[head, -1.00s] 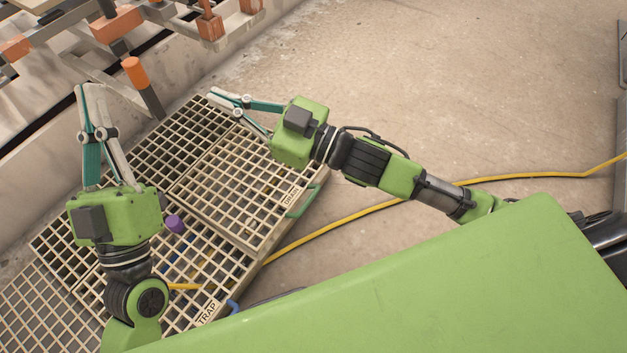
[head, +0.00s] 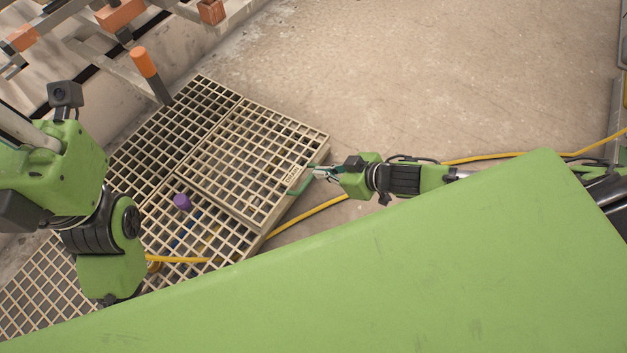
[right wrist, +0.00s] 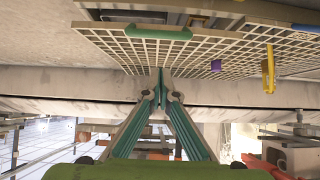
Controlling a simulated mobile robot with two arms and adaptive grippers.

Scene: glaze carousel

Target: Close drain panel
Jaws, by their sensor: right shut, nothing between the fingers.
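The drain panel (head: 236,150) is a beige grid with a label and a green handle (head: 300,186) at its right edge. I cannot tell whether it lies fully flat. In the right wrist view the green handle (right wrist: 158,34) shows at the top, above my fingertips. My right gripper (head: 316,171) is shut and empty at the handle's upper right end; contact cannot be told. The right wrist view shows its fingertips (right wrist: 160,72) together. My left gripper is at the left edge, its fingertips out of view.
A purple piece (head: 182,202) shows at the neighbouring grid. A yellow hose (head: 308,216) runs across the floor and by the grids. An orange-tipped post (head: 144,62) and rack stand upper left. The upper-right floor is clear. A blue handle (right wrist: 305,28) shows in the wrist view.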

